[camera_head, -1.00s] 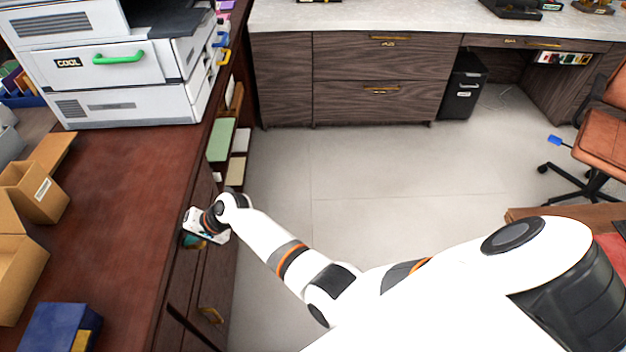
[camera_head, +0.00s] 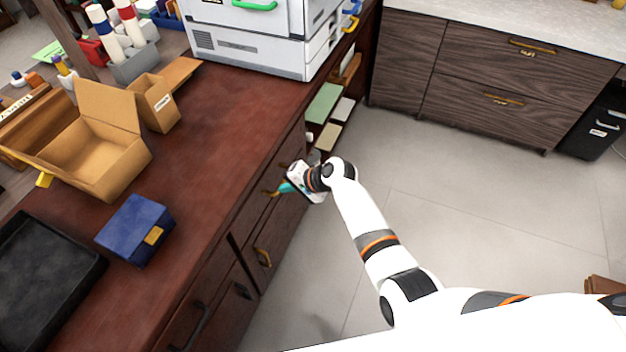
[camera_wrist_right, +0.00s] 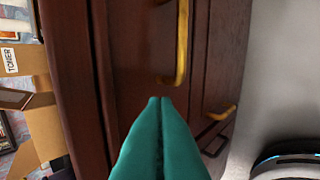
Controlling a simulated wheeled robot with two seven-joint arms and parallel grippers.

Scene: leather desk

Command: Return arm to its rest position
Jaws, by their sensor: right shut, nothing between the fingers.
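My right arm reaches in from the lower right of the head view, over the floor, to the front of the red-brown desk (camera_head: 215,130). My right gripper (camera_head: 277,191) is beside the desk's drawer fronts, below the level of the top. In the right wrist view its two teal fingers (camera_wrist_right: 158,100) are together with nothing between them. A brass drawer handle (camera_wrist_right: 182,45) is just beyond the fingertips; I cannot tell whether they touch. My left gripper is not in view.
On the desk stand an open cardboard box (camera_head: 95,150), a blue box (camera_head: 135,229), a black tray (camera_head: 45,280) and a white printer (camera_head: 262,40). Open shelves with folders (camera_head: 322,103) are beyond the gripper.

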